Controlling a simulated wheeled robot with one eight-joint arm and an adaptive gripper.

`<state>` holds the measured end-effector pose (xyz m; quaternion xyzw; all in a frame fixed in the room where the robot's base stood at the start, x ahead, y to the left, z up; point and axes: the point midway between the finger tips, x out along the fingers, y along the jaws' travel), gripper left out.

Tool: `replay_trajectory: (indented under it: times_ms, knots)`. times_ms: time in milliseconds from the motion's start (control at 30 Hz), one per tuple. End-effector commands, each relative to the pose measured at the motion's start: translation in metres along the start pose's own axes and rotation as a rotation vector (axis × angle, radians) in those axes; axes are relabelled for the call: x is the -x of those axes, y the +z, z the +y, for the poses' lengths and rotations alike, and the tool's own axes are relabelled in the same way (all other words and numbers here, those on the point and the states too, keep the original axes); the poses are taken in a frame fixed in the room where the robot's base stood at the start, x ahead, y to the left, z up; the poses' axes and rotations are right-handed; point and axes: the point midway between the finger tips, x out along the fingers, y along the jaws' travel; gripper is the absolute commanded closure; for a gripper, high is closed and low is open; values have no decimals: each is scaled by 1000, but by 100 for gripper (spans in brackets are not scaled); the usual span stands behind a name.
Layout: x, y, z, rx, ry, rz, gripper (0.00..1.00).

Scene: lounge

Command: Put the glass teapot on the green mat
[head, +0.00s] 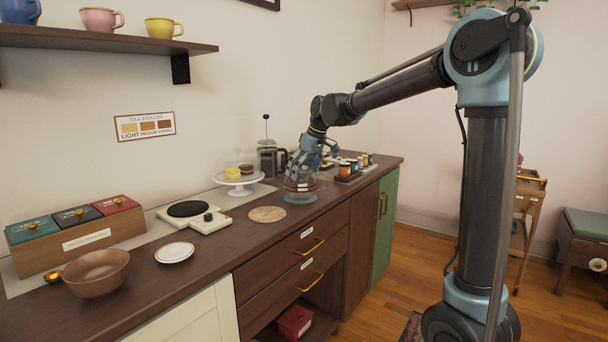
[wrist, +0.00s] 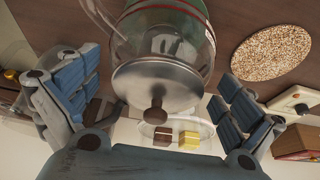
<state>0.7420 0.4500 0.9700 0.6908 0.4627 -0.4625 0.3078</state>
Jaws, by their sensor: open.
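The glass teapot (head: 300,185) stands on the counter, with a red band round its glass body. A round green mat (head: 300,199) shows under it, and the teapot appears to rest on this mat. My gripper (head: 303,168) is above the teapot, pointing down. In the wrist view, the teapot's metal lid and dark knob (wrist: 156,112) lie between my open fingers, one to each side. I see no finger closed on the teapot. Its base is mostly hidden in the wrist view.
A speckled round cork mat (head: 268,214) lies to the left on the counter. A white cake stand (head: 237,185) with small cakes and a French press (head: 268,160) are behind. A rack of small jars (head: 355,170) stands to the right. A scale (head: 194,216) is further left.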

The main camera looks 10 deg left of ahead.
Motion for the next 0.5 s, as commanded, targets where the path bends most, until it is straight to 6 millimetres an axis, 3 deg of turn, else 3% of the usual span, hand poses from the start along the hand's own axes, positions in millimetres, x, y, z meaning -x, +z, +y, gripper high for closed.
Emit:
replay_trajectory:
  times_ms: [233,500]
  knots:
    - [18,0,0,0,0,0,0]
    - [69,0,0,-1,0,0,0]
